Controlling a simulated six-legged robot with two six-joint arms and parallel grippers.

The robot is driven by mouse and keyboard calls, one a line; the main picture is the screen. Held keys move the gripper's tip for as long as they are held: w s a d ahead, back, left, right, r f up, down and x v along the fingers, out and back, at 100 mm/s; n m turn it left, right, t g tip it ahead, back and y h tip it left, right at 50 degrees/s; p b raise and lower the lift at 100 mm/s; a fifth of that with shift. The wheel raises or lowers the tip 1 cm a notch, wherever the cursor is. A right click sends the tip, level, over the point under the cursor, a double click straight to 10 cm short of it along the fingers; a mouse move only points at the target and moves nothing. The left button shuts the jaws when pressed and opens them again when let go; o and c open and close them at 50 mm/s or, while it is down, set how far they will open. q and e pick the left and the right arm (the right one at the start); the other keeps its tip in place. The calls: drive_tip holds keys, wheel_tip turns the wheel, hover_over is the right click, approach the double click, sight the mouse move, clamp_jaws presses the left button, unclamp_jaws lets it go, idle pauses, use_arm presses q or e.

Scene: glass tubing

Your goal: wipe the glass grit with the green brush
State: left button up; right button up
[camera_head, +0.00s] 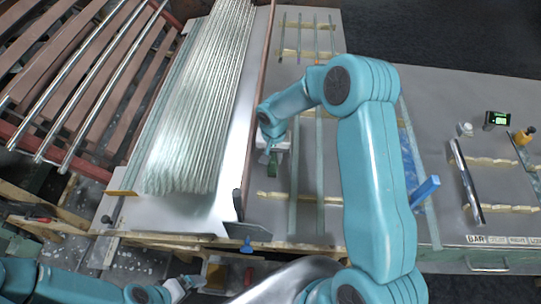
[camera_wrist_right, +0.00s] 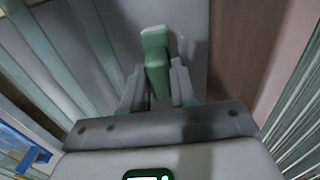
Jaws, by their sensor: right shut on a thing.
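My right gripper (camera_head: 270,148) is over the grey bench, just right of the brown rail. It is shut on the green brush (camera_wrist_right: 156,62), which sits between its two fingers (camera_wrist_right: 158,88) in the right wrist view. A small green part of the brush (camera_head: 271,164) also shows under the gripper in the head view. Whether the brush touches the bench is unclear. No glass grit can be made out on the bench near it. Part of my left gripper (camera_head: 178,287) shows at the bottom left, empty-looking, but its fingers are too small to judge.
A stack of glass tubes (camera_head: 205,95) lies left of the brown rail (camera_head: 258,95). Several tubes rest on wooden strips (camera_head: 300,197) beside the gripper. A blue-handled tool (camera_head: 425,189), a metal bar (camera_head: 466,182) and a green-screen device (camera_head: 497,119) are at the right.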

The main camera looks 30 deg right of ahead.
drive_tip(key=shift+w+d+f, duration=0.1)
drive_tip(key=shift+d+f, duration=0.05)
drive_tip(key=shift+d, duration=0.2)
drive_tip(key=w+a, duration=0.1)
drive_tip(key=w+a+b, duration=0.1)
drive_tip(key=a, duration=0.1)
drive_tip(key=shift+a, duration=0.1)
drive_tip(key=shift+w, duration=0.15)
drive_tip(key=shift+r, duration=0.3)
use_arm(q)
drive_tip(key=p, duration=0.1)
drive_tip(key=r+p, duration=0.1)
drive_tip(key=shift+s+d+r+p, duration=0.2)
drive_tip(key=shift+d+p, duration=0.05)
drive_tip(key=shift+p, duration=0.05)
use_arm(e)
wheel_tip(320, 180, up, 6)
drive_tip(key=shift+s, duration=0.2)
drive_tip(key=shift+a+r, duration=0.1)
drive_tip(key=shift+a, duration=0.05)
